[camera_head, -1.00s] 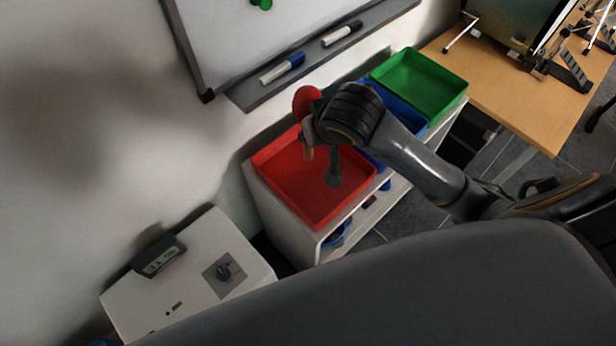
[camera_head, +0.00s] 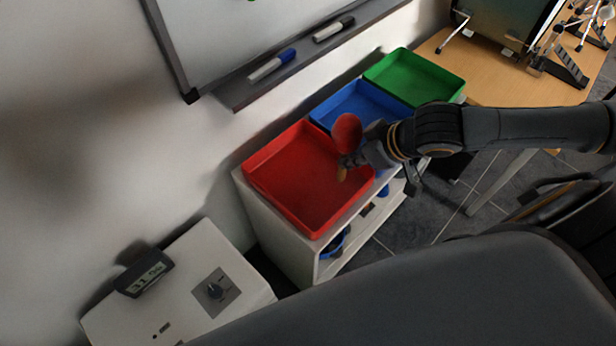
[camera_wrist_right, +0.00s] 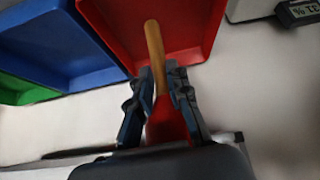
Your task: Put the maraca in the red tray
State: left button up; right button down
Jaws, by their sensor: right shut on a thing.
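The maraca (camera_head: 347,130) has a red round head and a wooden handle. My right gripper (camera_head: 350,163) is shut on it and holds it over the right edge of the red tray (camera_head: 289,182), near the blue tray. In the right wrist view, the maraca (camera_wrist_right: 155,50) lies between the fingers of my right gripper (camera_wrist_right: 160,88). Its handle points toward the red tray (camera_wrist_right: 190,25) and its red head is near the palm. The red tray looks empty where it shows. My left gripper is not in view.
A blue tray (camera_head: 345,101) and a green tray (camera_head: 420,75) stand beside the red one on a white shelf unit (camera_head: 283,243). A whiteboard ledge with two markers runs along the wall. A white box with a display (camera_head: 143,277) stands at lower left. A wooden table is at upper right.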

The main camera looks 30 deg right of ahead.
jog(key=s+d+r, duration=0.3)
jog(key=s+r, duration=0.1)
jog(key=w+a+r+p+x, duration=0.1)
jog(key=x, duration=0.8)
jog(key=w+a+r+x, duration=0.1)
jog(key=a+x, duration=0.1)
jog(key=x, duration=0.7)
jog(key=shift+w+f+n+p, duration=0.2)
jog(key=shift+w+n+p, duration=0.1)
jog(key=shift+n+p, duration=0.1)
jog(key=shift+a+f, duration=0.1)
jog(key=shift+f, duration=0.05)
jog(key=c, duration=1.3)
grip_release()
